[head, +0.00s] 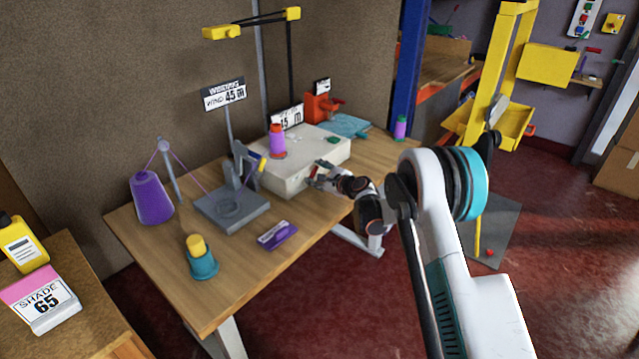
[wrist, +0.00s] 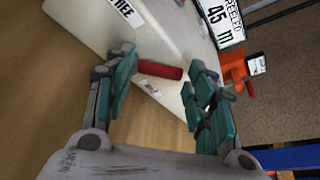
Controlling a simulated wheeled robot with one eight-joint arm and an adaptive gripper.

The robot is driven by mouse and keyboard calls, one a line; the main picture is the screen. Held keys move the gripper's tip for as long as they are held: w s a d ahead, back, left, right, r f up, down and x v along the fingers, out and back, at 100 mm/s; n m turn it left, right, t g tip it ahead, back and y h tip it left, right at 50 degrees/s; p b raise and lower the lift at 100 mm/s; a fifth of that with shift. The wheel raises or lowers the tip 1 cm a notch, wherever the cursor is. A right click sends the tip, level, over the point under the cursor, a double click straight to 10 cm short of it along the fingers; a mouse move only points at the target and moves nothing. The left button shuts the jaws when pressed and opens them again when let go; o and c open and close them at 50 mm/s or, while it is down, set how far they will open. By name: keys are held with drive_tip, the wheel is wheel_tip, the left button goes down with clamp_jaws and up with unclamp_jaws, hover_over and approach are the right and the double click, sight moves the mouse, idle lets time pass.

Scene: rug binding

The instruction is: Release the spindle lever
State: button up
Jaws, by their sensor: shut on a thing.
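The spindle lever shows in the wrist view as a short red grip (wrist: 160,70) on the side of a white box (wrist: 82,22). A label reading "FREE" (wrist: 126,12) is on the box. My gripper (wrist: 163,72) has its teal fingers on either side of the red grip, shut on it. In the head view my gripper (head: 314,174) is at the front right side of the white box (head: 288,180), and it largely hides the lever. A purple spool with a red top (head: 277,140) stands upright on the box.
The wooden table (head: 185,285) also holds a grey winder (head: 232,212), a purple cone (head: 151,198), a teal cup with a yellow top (head: 201,262) and a purple tag (head: 277,235). An orange device (head: 320,107) stands behind the box. The table's front right is clear.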

drive_tip(key=n, duration=0.1)
drive_tip(key=n+t, duration=0.1)
drive_tip(key=s+a+n, duration=0.1)
drive_tip(key=shift+a+r+t, duration=0.1)
drive_tip(key=shift+r+t, duration=0.2)
drive_tip(key=shift+t, duration=0.1)
drive_tip(key=shift+s+a+n+t+b, duration=0.15)
drive_tip(key=shift+s+n+t, duration=0.1)
drive_tip(key=shift+n, duration=0.45)
drive_tip(key=shift+s+a+n+t+b, duration=0.15)
drive_tip(key=shift+n+t, duration=0.1)
drive_tip(key=shift+n, duration=0.45)
drive_tip(key=o, duration=1.6)
drive_tip(key=shift+a, duration=0.2)
drive_tip(key=shift+o, duration=0.2)
drive_tip(key=shift+d, duration=0.1)
